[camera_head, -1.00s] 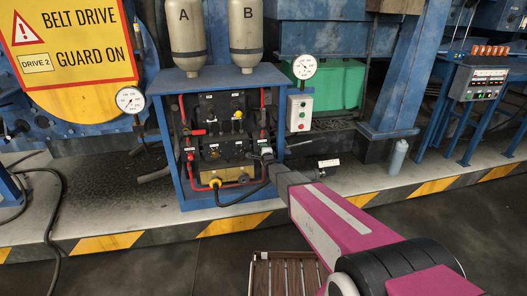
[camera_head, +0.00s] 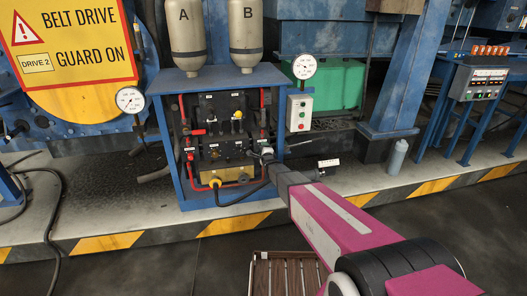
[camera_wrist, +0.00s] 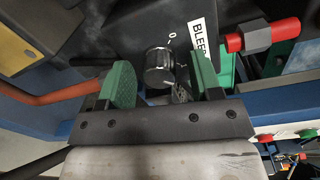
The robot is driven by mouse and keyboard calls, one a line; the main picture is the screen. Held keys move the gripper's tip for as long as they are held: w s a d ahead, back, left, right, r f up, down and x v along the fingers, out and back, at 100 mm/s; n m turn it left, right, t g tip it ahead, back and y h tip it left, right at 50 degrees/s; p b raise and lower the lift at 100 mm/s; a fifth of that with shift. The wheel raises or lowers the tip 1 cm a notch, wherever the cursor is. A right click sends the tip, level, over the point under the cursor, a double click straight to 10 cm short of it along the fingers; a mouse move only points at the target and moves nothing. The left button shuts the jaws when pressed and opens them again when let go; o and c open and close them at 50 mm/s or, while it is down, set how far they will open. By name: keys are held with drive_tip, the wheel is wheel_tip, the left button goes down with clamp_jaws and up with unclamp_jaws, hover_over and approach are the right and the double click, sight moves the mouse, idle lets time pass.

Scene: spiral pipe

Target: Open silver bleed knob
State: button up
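The silver bleed knob (camera_wrist: 160,68) is a short round knob on a dark panel in the wrist view. A white label reading "BLEE…" (camera_wrist: 201,42), cut off by a finger, sits beside it, with small marks "0" and "1" nearby. My gripper (camera_wrist: 160,80) has two green-padded fingers, one on each side of the knob. Gaps show between the knob and both pads, so it is open around or just in front of it. In the head view my gripper (camera_head: 266,154) is at the right side of the black valve panel (camera_head: 221,127) and covers the knob there.
An orange pipe (camera_wrist: 55,103) runs at left. In the head view, the blue cabinet frame (camera_head: 281,136) and red pipes border the panel. A button box (camera_head: 299,113) is to its right.

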drive_tip(key=v, duration=1)
drive_tip(key=shift+s, duration=0.4)
drive_tip(key=shift+d, duration=0.15)
drive_tip(key=s+d+n+g+h, duration=0.2)
drive_tip(key=s+d+n+g, duration=0.6)
drive_tip(key=s, duration=0.7)
drive_tip(key=s+d+n+g+h, duration=0.2)
drive_tip(key=s+d+n+g, duration=0.6)
drive_tip(key=s+d, duration=0.3)
drive_tip(key=s+n, duration=0.1)
drive_tip(key=s, duration=0.3)
drive_tip(key=shift+n+g, duration=0.3)
drive_tip(key=shift+g, duration=0.1)
